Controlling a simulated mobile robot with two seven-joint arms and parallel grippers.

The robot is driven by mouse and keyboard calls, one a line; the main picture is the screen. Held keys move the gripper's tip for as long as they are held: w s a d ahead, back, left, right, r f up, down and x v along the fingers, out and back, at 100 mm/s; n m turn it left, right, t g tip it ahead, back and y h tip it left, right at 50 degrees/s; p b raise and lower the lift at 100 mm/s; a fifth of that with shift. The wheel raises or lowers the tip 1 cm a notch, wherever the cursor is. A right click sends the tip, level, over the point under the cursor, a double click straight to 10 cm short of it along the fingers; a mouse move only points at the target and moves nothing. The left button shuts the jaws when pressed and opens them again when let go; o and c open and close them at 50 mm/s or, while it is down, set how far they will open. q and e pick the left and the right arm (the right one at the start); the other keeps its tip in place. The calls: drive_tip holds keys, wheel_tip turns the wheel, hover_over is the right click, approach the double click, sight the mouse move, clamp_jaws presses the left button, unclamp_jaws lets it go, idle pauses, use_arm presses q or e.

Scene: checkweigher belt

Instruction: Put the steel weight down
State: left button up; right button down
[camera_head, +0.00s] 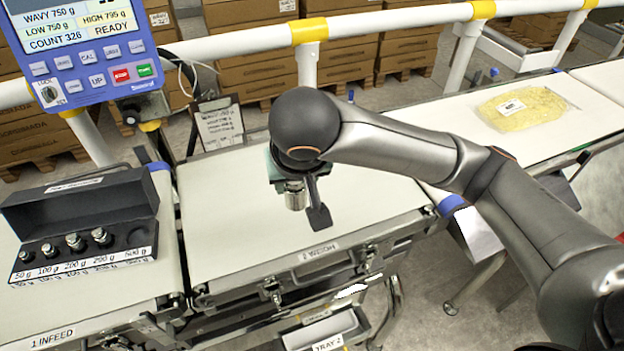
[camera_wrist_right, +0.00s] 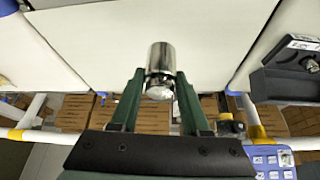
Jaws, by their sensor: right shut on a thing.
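The steel weight (camera_head: 295,197) is a shiny cylinder with a knob at one end. My right gripper (camera_head: 305,190) is shut on it over the weigh belt (camera_head: 235,225). In the right wrist view the weight (camera_wrist_right: 160,58) stands out beyond the two green fingers (camera_wrist_right: 158,84), which close around its knobbed end. The weight's lower end appears above the belt, but I cannot tell the gap. My left gripper is not in view.
The open black weight case (camera_head: 135,238) on the infeed belt (camera_head: 60,310) holds several smaller weights; its 500 g place looks empty. A blue display (camera_head: 80,45) stands behind. A yellow bag (camera_head: 522,107) lies on the right belt. The weigh belt around the weight is clear.

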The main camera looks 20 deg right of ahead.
drive_tip(key=w+d+f, duration=0.2)
drive_tip(key=w+f, duration=0.1)
drive_tip(key=w+d+f, duration=0.3)
drive_tip(key=w, duration=0.1)
drive_tip(key=w+d+f, duration=0.2)
drive_tip(key=w+f, duration=0.1)
drive_tip(key=w, duration=0.1)
drive_tip(key=shift+w+d+f+b, duration=0.15)
drive_tip(key=shift+d+b, duration=0.1)
drive_tip(key=shift+b, duration=0.15)
drive_tip(key=shift+w+d+f, duration=0.1)
drive_tip(key=shift+w+f, duration=0.05)
drive_tip(key=shift+f, duration=1.65)
drive_tip(key=shift+f, duration=0.1)
drive_tip(key=shift+c, duration=1.9)
unclamp_jaws()
drive_tip(key=shift+f, duration=0.1)
drive_tip(key=v, duration=1.2)
drive_tip(key=shift+p, duration=0.45)
